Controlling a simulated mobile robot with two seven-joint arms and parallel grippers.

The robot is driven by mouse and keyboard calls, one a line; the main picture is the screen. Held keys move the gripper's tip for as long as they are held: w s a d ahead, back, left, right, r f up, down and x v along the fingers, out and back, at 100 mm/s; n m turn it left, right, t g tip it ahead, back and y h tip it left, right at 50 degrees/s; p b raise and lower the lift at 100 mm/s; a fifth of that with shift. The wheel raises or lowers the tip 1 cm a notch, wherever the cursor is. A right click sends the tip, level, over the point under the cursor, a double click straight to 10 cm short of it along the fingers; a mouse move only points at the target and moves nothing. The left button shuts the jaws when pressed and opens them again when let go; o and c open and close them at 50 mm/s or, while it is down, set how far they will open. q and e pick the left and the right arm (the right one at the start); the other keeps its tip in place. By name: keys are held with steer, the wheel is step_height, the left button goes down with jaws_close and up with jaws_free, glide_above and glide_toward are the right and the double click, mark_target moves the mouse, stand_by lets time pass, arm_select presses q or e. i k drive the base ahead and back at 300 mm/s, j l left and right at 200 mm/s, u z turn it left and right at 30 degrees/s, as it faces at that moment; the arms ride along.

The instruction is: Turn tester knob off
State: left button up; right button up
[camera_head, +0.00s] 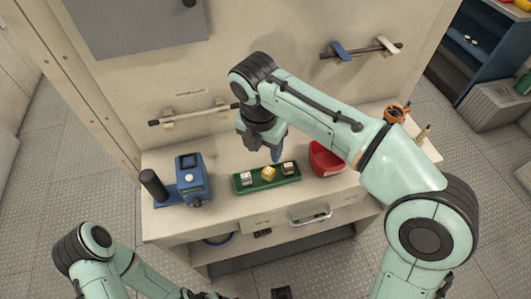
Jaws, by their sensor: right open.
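The tester is most likely the blue box-shaped device (190,178) on the left of the bench top. The knob's setting is too small to read. My right gripper (277,156) points down above the back of the green tray, to the right of the tester and apart from it. It is open with nothing visible in it. My left arm comes in at the lower left, and its gripper is not clearly visible.
The green tray (243,190) holds a few small blocks. A red bin (325,159) stands to its right, and a black cylinder (152,184) stands left of the tester. Rails are on the back panel. The bench top in front of the tray is clear.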

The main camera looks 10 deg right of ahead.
mark_target(197, 201)
steer(key=k, duration=1)
